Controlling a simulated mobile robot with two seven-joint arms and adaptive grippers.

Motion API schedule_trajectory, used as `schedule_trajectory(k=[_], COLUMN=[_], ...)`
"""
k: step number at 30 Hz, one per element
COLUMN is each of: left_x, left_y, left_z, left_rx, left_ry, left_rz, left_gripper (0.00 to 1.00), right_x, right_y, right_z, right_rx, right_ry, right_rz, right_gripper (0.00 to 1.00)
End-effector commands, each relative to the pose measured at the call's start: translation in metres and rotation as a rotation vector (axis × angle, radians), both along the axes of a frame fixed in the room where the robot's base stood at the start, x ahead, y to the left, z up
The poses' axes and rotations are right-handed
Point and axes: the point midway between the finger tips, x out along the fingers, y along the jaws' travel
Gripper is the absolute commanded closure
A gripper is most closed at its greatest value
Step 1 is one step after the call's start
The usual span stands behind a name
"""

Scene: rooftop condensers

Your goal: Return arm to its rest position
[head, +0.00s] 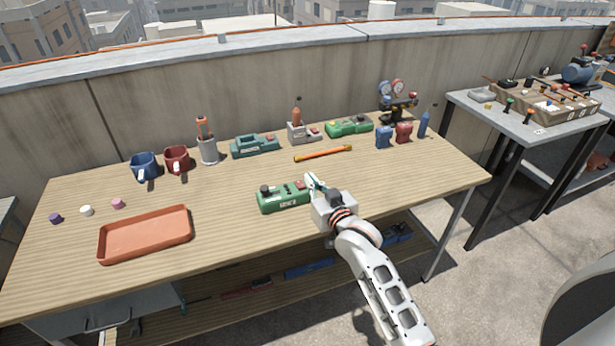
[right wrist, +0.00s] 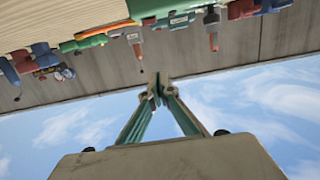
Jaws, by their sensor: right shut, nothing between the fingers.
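My right gripper (head: 312,181) is over the front part of the wooden workbench (head: 230,205), just right of a green device (head: 284,197) with a dark knob. In the right wrist view its two green fingers meet at the tips (right wrist: 160,88), shut with nothing between them. That view is upside down, with the bench items along the top and the sky below. I cannot tell from the head view whether the gripper touches the green device. My left gripper is not in view.
An orange tray (head: 145,235) lies at the bench's left front. Mugs (head: 144,166), tools and devices line the back, with an orange-handled rod (head: 323,153) before them. A second table (head: 519,124) stands right. The bench between tray and green device is clear.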

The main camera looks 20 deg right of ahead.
Motion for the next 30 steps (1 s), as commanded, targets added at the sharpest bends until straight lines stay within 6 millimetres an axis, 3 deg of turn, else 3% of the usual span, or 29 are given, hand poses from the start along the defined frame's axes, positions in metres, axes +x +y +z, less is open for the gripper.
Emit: schedule_trajectory(k=[16, 20, 23, 26, 30], left_x=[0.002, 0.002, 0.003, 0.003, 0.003], left_y=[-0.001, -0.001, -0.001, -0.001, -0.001], left_z=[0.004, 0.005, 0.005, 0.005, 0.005], left_rx=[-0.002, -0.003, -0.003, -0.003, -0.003], left_ry=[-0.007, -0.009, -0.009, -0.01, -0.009], left_rz=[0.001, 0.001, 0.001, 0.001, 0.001], left_gripper=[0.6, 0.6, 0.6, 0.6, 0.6], right_x=[-0.004, -0.015, -0.042, -0.087, -0.165], right_y=[0.0, 0.0, 0.002, 0.007, 0.015], right_z=[0.002, -0.013, -0.045, -0.09, -0.149], right_rx=[-0.001, -0.012, -0.038, -0.077, -0.129], right_ry=[0.0, 0.02, 0.067, 0.137, 0.244], right_rz=[0.0, 0.005, 0.021, 0.051, 0.107], right_gripper=[1.0, 1.0, 1.0, 1.0, 1.0])
